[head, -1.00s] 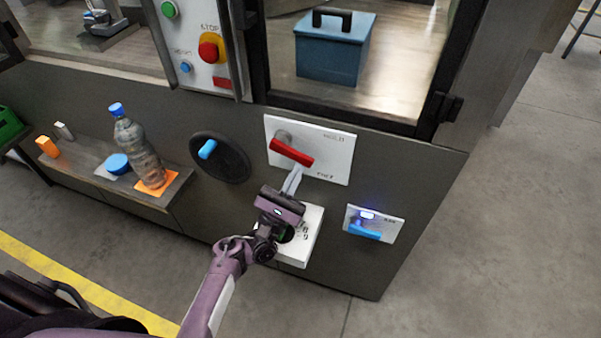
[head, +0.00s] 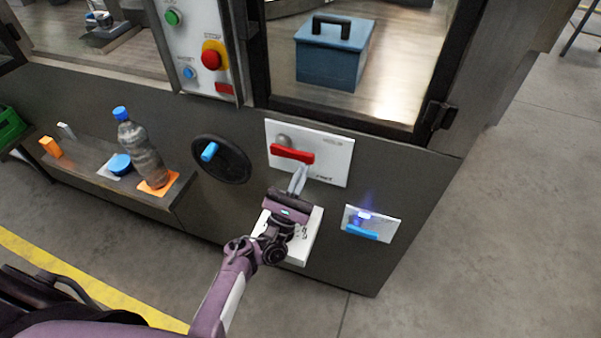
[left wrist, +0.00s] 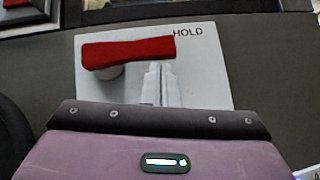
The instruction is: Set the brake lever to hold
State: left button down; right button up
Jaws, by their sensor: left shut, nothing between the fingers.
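The brake lever is a red bar (head: 292,154) on a white plate (head: 333,162) on the machine's front panel. It also shows in the left wrist view (left wrist: 130,51), where it lies nearly level, its free end at the HOLD lettering. In the head view it points right, tilted slightly down. A second label sits lower on the plate, too small to read surely. My left gripper (head: 301,171) is shut and empty, its fingertips (left wrist: 158,69) just under the lever near its free end, touching or very close. My right gripper is not in view.
A black handwheel (head: 221,159) with a blue knob is left of the plate. A small panel with a blue lever (head: 361,234) is lower right. A white box (head: 312,238) sits partly behind my gripper. A bottle (head: 142,152) stands on a ledge at left.

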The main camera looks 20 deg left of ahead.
pick_arm(q)
jog(key=shift+r, duration=0.1)
jog(key=b+v, duration=0.2)
jog(key=v, duration=0.6)
dwell(0.6)
